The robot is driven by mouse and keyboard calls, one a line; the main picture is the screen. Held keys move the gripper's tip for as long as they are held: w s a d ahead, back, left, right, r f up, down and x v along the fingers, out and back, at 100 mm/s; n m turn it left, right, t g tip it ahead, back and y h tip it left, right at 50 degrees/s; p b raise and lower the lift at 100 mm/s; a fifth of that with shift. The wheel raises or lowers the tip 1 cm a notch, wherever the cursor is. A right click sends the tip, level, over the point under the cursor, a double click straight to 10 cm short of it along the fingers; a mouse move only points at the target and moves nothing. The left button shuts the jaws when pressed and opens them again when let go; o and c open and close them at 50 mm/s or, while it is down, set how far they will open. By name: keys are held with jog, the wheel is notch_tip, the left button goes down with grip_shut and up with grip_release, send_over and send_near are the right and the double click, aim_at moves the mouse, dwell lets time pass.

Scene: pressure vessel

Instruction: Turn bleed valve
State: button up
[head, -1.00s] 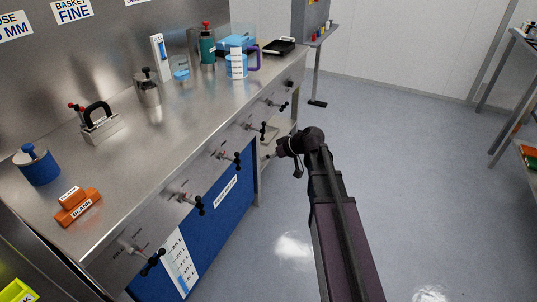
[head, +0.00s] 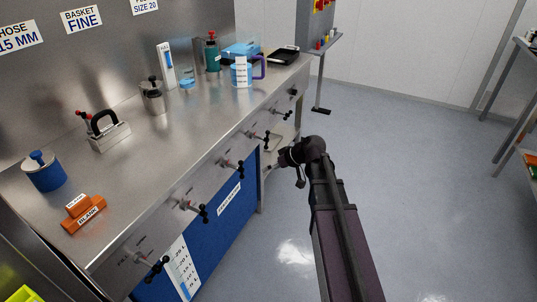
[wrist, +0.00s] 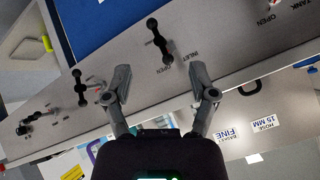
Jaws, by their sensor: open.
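Several black T-shaped valve handles line the bench's front panel in the head view, among them a near one (head: 153,268), a middle one (head: 232,164) and a farther one (head: 262,136). I cannot read which is the bleed valve. In the wrist view, one handle (wrist: 160,42) by the label INLET lies just beyond my gripper (wrist: 160,86), between the lines of its spread fingers. A second handle (wrist: 80,88) is just left of the left finger, with a third (wrist: 25,128) farther left. My gripper is open and empty. It is small and partly hidden in the head view (head: 272,164).
A blue panel (head: 215,225) is below the handles. The floor (head: 420,170) right of my arm is clear.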

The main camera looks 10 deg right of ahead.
jog(key=m+t+h+b, duration=0.2)
jog(key=m+t+b, duration=0.2)
jog(key=t+b, duration=1.15)
send_near(266, 140)
jog(key=shift+s+d+r+g+b, duration=0.25)
jog(key=shift+s+r+g+b, duration=0.2)
jog(key=shift+s+g+b, duration=0.15)
jog(key=shift+s+d+r+g+b, duration=0.3)
jog(key=shift+s+r+g+b, duration=0.2)
jog(key=shift+s+b, duration=0.15)
jog(key=shift+s+d+r+g+b, duration=0.25)
jog(key=shift+s+r+g+b, duration=0.15)
jog(key=shift+s+g+b, duration=0.25)
jog(key=shift+w, duration=0.25)
jog(key=x, duration=1.3)
jog(key=shift+w, duration=0.25)
grip_shut()
